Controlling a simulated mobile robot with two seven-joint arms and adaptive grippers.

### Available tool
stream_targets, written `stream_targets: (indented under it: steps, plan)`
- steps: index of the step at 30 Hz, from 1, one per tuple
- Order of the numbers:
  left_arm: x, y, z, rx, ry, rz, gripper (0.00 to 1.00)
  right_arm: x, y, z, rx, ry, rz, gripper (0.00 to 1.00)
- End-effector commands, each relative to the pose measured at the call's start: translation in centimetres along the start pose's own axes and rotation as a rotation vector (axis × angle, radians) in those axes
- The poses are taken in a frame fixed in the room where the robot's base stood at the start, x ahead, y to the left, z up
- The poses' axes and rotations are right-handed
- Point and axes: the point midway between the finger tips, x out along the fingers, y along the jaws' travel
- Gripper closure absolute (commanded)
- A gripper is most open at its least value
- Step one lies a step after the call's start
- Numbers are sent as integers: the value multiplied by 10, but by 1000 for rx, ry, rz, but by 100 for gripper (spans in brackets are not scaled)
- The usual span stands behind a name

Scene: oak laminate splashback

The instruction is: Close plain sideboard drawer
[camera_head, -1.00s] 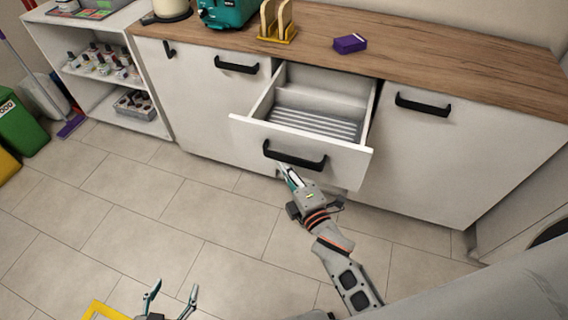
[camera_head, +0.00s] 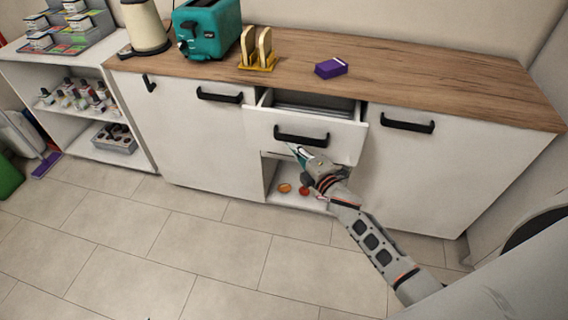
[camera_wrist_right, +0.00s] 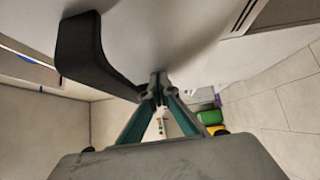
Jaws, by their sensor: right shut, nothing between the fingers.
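The white sideboard drawer (camera_head: 338,136) is partly open in the head view, its front standing out from the sideboard (camera_head: 208,140). A strip of its inside shows behind the front. Its black handle (camera_head: 301,136) runs across the front. My right gripper (camera_head: 296,150) is shut and empty, with its tips at the drawer front just below the handle. In the right wrist view the shut fingertips (camera_wrist_right: 157,78) are at the white front, beside the black handle (camera_wrist_right: 88,58); they look to be touching it. My left gripper is out of view.
The wooden top carries a kettle (camera_head: 145,27), a teal toaster (camera_head: 206,30), a toast rack (camera_head: 258,52) and a purple box (camera_head: 331,68). An open compartment below the drawer holds small items (camera_head: 303,190). A shelf unit (camera_head: 50,85) stands at left.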

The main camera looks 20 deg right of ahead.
Motion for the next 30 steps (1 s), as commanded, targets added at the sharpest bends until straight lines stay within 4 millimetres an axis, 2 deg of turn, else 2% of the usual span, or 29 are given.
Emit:
stream_targets:
  steps: [1,6,15,21,30]
  plan:
    - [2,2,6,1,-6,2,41,10,-4,12,-6,-2,-4,100]
    - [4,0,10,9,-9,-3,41,41,-6,43,-3,-2,-6,100]
    - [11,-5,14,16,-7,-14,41,81,-6,82,-1,-1,-6,100]
    - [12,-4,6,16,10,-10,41,94,-4,94,0,-1,-4,100]
    - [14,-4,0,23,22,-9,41,98,1,99,-1,-3,0,100]
